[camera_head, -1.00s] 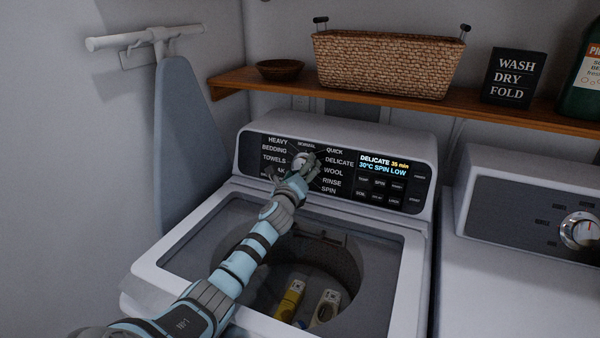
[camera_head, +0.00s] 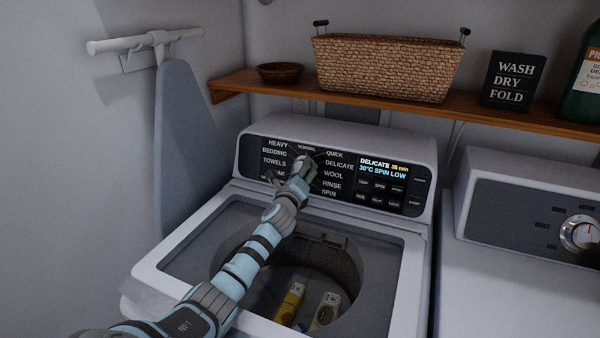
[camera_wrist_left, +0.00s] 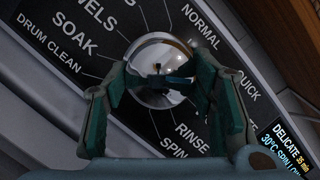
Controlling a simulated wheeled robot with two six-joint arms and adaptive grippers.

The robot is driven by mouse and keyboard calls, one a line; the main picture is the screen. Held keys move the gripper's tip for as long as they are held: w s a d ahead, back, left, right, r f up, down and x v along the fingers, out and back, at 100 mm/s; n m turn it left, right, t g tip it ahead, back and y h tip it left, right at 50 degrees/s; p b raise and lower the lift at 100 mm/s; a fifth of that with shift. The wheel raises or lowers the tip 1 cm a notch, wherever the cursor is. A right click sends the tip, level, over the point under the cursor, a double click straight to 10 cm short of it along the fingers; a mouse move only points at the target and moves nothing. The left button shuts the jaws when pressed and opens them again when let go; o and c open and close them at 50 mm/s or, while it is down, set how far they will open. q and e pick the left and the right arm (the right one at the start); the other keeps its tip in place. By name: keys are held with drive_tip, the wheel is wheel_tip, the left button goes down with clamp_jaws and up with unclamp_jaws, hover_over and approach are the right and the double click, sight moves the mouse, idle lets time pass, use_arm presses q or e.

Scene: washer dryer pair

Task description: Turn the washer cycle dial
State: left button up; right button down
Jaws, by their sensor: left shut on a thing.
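The washer cycle dial (camera_wrist_left: 158,62) is a round chrome knob on the black control panel, ringed by cycle names. In the head view the washer dial (camera_head: 300,161) is partly covered by my left gripper (camera_head: 304,171). In the left wrist view the two green fingers of my left gripper (camera_wrist_left: 160,88) stand on either side of the knob and are shut on it. The washer display (camera_head: 383,167) reads DELICATE 35 min, 30°C SPIN LOW. My right gripper is not in view.
The washer lid is open below the panel, and the drum (camera_head: 340,260) holds yellow and white containers. The dryer (camera_head: 530,270) with its own dial (camera_head: 581,233) stands at right. A wooden shelf (camera_head: 540,122) with a wicker basket (camera_head: 388,68) runs above the washer.

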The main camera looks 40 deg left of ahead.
use_arm(q)
drive_tip(key=n+g+p, duration=0.1)
drive_tip(key=n, duration=0.1)
drive_tip(key=n+p, duration=0.1)
drive_tip(key=n, duration=0.2)
drive_tip(key=shift+d+r+n+g+y, duration=0.1)
drive_tip(key=shift+n+g+y, duration=0.2)
drive_tip(key=shift+g, duration=0.1)
drive_tip(key=n+g+p, duration=0.1)
drive_tip(key=n+p, duration=0.2)
drive_tip(key=n, duration=0.1)
drive_tip(key=shift+n+g+p, duration=0.3)
drive_tip(key=shift+n+p, duration=0.1)
drive_tip(key=shift+n, duration=0.5)
drive_tip(key=o, duration=1.1)
drive_tip(key=shift+o, duration=0.2)
